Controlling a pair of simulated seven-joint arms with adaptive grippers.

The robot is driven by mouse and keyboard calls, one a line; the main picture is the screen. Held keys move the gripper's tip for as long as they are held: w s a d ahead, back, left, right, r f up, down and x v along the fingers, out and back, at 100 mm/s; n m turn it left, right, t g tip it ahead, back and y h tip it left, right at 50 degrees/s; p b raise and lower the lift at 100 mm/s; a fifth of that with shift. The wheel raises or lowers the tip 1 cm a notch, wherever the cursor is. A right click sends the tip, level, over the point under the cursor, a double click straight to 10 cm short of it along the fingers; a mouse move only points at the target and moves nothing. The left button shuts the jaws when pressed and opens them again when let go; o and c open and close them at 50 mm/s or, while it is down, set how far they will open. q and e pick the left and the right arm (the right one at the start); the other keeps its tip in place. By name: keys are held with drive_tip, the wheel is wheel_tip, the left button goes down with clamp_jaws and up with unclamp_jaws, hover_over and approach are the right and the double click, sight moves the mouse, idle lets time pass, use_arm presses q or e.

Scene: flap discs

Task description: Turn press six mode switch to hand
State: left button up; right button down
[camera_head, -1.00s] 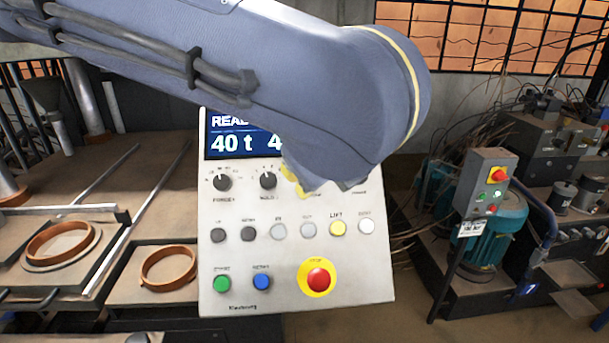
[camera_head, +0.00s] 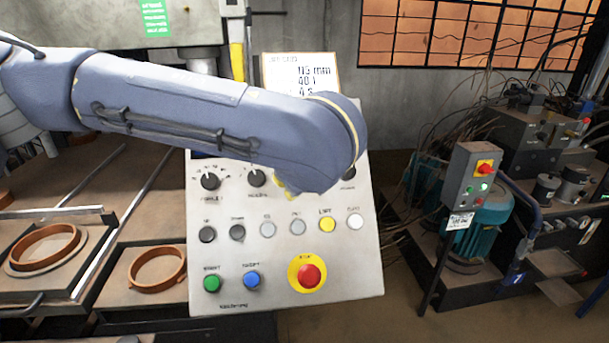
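The grey control panel (camera_head: 220,295) stands in the centre. A black rotary knob (camera_head: 210,180) and a second one (camera_head: 257,177) show in its upper row. A further dark knob (camera_head: 348,172) shows at the right, partly behind my arm. A small yellow part (camera_head: 285,185) peeks out under the arm; I cannot tell what it belongs to. The labels are too blurred to tell which knob is the mode switch. My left arm crosses in front of the panel's top, and its gripper is hidden behind the arm. My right gripper is not in view.
Below the knobs are a row of push buttons with a yellow one (camera_head: 327,225), a green button (camera_head: 212,283), a blue button (camera_head: 251,280) and a red stop button (camera_head: 308,276). Copper-coloured rings (camera_head: 158,267) lie left. A pump unit (camera_head: 480,225) stands right.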

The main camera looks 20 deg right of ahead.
use_arm(q)
clamp_jaws()
idle(0.3)
drive_tip(key=shift+n, duration=0.3)
drive_tip(key=n, duration=0.3)
drive_tip(key=shift+s+f+n, duration=0.1)
drive_tip(key=shift+f+n, duration=0.05)
drive_tip(key=shift+n, duration=0.25)
drive_tip(key=shift+d+n, duration=0.1)
drive_tip(key=shift+n, duration=2.1)
